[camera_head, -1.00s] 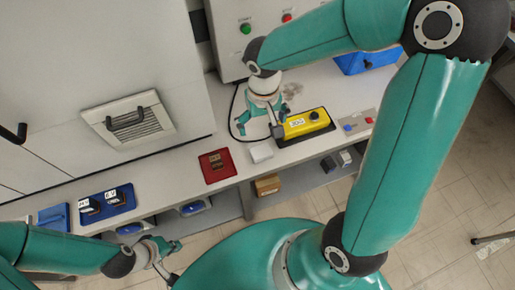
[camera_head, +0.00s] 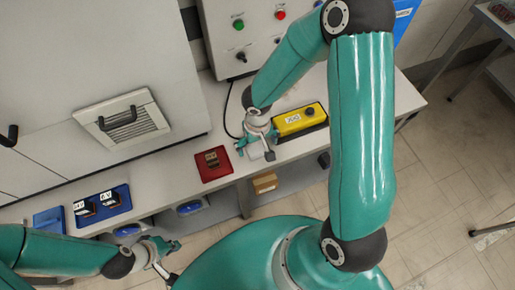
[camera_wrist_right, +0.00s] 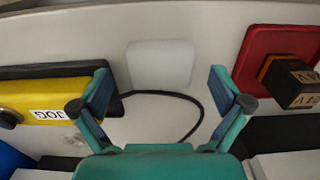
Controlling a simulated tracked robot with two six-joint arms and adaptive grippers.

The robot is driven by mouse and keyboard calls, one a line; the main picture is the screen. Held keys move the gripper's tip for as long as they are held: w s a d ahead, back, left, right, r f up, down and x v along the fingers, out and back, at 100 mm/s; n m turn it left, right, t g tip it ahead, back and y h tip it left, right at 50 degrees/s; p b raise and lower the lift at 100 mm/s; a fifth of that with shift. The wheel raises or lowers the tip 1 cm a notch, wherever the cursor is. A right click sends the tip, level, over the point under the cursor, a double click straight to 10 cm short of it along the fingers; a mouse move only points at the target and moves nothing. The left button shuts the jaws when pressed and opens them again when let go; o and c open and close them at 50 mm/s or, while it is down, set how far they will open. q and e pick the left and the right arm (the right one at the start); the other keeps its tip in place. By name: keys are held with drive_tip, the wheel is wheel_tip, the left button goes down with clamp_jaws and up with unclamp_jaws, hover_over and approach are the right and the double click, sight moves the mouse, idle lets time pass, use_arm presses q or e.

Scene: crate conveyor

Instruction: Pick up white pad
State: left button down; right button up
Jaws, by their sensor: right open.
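The white pad (camera_wrist_right: 160,64) is a small rounded white block on the pale bench, seen in the right wrist view just beyond my fingertips. My right gripper (camera_wrist_right: 161,88) is open, with its fingers apart on either side of the pad's width and nothing between them. In the head view the right gripper (camera_head: 257,147) is over the bench between the yellow box and the red tray, largely covering the pad (camera_head: 256,152). My left gripper (camera_head: 172,260) is low at the lower left, away from the bench items; its jaw state is unclear.
A yellow JOG box (camera_head: 300,119) stands right of the right gripper. A red tray (camera_head: 204,170) with a dark block lies to its left. A black cable (camera_wrist_right: 190,101) curves near the pad. A blue tray (camera_head: 119,207) holds labelled blocks farther left.

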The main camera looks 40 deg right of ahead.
sight(257, 147)
drive_tip(key=shift+f, duration=0.3)
drive_tip(key=c, duration=0.9)
drive_tip(key=shift+r, duration=0.8)
wheel_tip(257, 147, up, 18)
drive_tip(key=shift+r+p, duration=0.25)
drive_tip(key=shift+p, duration=0.65)
drive_tip(key=shift+o, duration=0.3)
